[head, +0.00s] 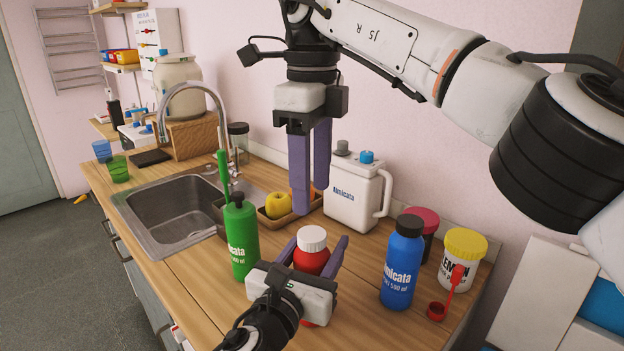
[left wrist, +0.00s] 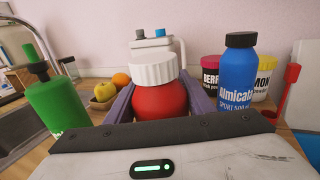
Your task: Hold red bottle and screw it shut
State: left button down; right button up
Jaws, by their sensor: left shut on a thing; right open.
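The red bottle (head: 311,258) with a white ribbed cap (head: 312,238) stands upright on the wooden counter. My left gripper (head: 312,250) is shut on the red bottle, with a purple finger on each side. In the left wrist view, the red bottle (left wrist: 160,101) and its white cap (left wrist: 152,69) sit between the fingers. The cap is on the bottle's top; I cannot tell how tightly. My right gripper (head: 308,200) is open and empty, pointing down above and slightly behind the cap, apart from it.
A green bottle (head: 241,240) stands left of the red bottle. A blue bottle (head: 402,265), a red scoop (head: 438,309) and a yellow-lidded jar (head: 462,262) stand right. Behind are a white jug (head: 352,195) and a fruit tray (head: 266,222). The sink (head: 175,210) is farther left.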

aim_at(312, 233)
jog(key=shift+f, duration=0.1)
jog(key=shift+f, duration=3.95)
jog(key=c, duration=1.1)
jog(key=o, duration=1.3)
jog(key=shift+r, duration=0.1)
notch_tip(312, 233, up, 7)
jog(key=shift+r, duration=0.2)
